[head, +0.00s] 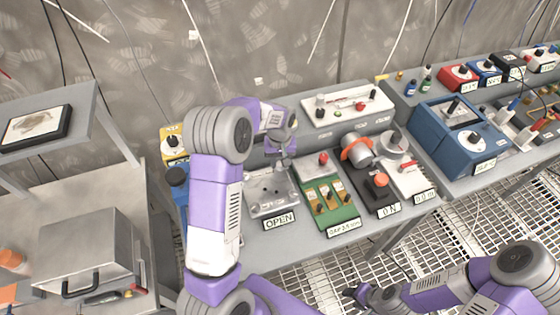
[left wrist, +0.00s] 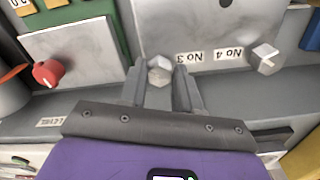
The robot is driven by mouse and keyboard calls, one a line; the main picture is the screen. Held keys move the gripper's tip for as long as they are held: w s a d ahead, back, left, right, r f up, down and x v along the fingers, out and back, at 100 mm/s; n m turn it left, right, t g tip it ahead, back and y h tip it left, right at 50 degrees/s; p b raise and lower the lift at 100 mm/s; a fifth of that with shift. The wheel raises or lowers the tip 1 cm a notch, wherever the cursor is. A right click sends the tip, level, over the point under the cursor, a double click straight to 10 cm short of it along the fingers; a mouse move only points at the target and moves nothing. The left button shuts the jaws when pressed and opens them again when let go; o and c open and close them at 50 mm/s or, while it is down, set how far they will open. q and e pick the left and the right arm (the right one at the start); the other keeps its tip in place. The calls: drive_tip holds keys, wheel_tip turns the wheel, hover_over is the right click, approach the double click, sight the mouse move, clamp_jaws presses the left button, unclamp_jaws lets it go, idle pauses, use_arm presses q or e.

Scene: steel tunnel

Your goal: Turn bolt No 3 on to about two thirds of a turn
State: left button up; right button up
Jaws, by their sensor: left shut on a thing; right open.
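In the left wrist view, bolt No 3 (left wrist: 160,71) is a grey hexagonal head on a steel block, beside an upside-down "No 3" label (left wrist: 190,57). My left gripper (left wrist: 161,82) is shut on this bolt, one finger on each side. Bolt No 4 (left wrist: 265,57) stands to its right, clear of the fingers. In the head view the steel block (head: 262,203) stands behind an "OPEN" sign, and my left gripper (head: 281,158) reaches over its rear part. The bolt is hidden there. My right gripper (head: 354,293) is open and empty, low over the grated floor.
Right of the block are a green board (head: 341,213) and a unit with an orange knob (head: 381,180). A white panel (head: 348,108) stands behind. A red knob (left wrist: 47,73) sits left of the bolt in the wrist view.

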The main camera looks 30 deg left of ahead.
use_arm(q)
drive_tip(key=m+p, duration=0.1)
drive_tip(key=m, duration=0.4)
drive_tip(key=shift+m, duration=0.4)
drive_tip(key=m+p, duration=0.1)
drive_tip(key=m, duration=0.4)
drive_tip(key=shift+a, duration=0.15)
drive_tip(key=m+p, duration=0.1)
drive_tip(key=m, duration=0.5)
drive_tip(key=shift+m+p, duration=0.3)
drive_tip(key=shift+m, duration=0.1)
drive_tip(key=m+p, duration=0.1)
drive_tip(key=m, duration=0.4)
drive_tip(key=shift+w, duration=0.1)
drive_tip(key=o, duration=1.1)
drive_tip(key=shift+c, duration=0.2)
drive_tip(key=shift+r, duration=0.15)
